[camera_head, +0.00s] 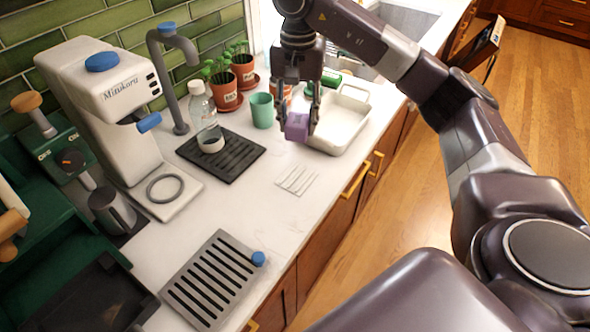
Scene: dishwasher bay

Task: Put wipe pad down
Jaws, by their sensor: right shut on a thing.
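My right gripper (299,116) points down over the counter and is shut on the purple wipe pad (297,127), a small block between its two fingers. The pad appears held above the counter, in front of the white tray and right of the green cup; its exact height cannot be told. My left gripper is not in view.
A white tray (353,104), green cup (262,111) and potted herbs (224,91) stand close by. A slatted grey rack (213,282) is nearer.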

